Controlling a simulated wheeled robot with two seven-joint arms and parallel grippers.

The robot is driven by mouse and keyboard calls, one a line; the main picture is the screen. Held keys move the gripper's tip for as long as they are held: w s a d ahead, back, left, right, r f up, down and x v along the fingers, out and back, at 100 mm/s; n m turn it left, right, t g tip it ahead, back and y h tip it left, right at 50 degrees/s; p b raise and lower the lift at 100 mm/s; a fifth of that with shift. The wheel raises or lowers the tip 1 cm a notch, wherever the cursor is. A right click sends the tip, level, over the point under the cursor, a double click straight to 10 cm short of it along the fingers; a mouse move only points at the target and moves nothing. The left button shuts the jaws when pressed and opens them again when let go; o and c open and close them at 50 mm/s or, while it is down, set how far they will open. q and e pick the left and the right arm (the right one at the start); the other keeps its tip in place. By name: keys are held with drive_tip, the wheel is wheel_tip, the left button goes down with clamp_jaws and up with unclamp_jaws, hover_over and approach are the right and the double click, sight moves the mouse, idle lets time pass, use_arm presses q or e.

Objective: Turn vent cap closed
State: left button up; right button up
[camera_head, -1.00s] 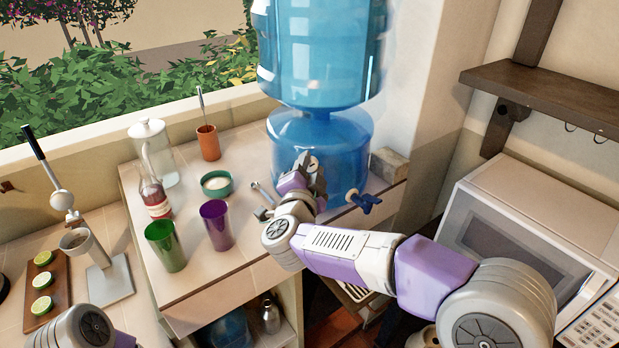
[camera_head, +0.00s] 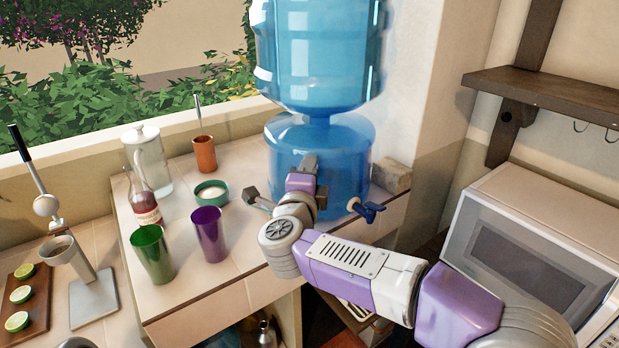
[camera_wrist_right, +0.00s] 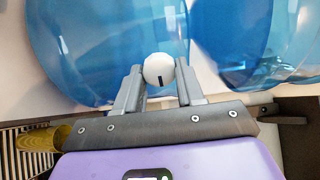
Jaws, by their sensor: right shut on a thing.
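The vent cap (camera_wrist_right: 159,70) is a small white round cap with a short dark mark, seen in the right wrist view against the blue water dispenser. The mark stands nearly upright in that view. My right gripper (camera_wrist_right: 158,84) has one finger on each side of the cap and is shut on it. In the head view my right gripper (camera_head: 309,163) is at the front of the dispenser's lower blue bottle (camera_head: 345,150), and the cap is hidden there. My left gripper is out of view.
A blue tap (camera_head: 367,209) sticks out right of my right gripper. A purple cup (camera_head: 209,235), a green cup (camera_head: 152,255), a teal bowl (camera_head: 211,191) and a syrup bottle (camera_head: 144,205) stand left on the counter. A microwave (camera_head: 535,245) is at the right.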

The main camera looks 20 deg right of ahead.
idle(0.5)
drive_tip(key=o, duration=1)
drive_tip(key=v, duration=0.7)
drive_tip(key=shift+s+p, duration=0.25)
drive_tip(key=shift+p, duration=0.2)
drive_tip(key=shift+a, duration=0.15)
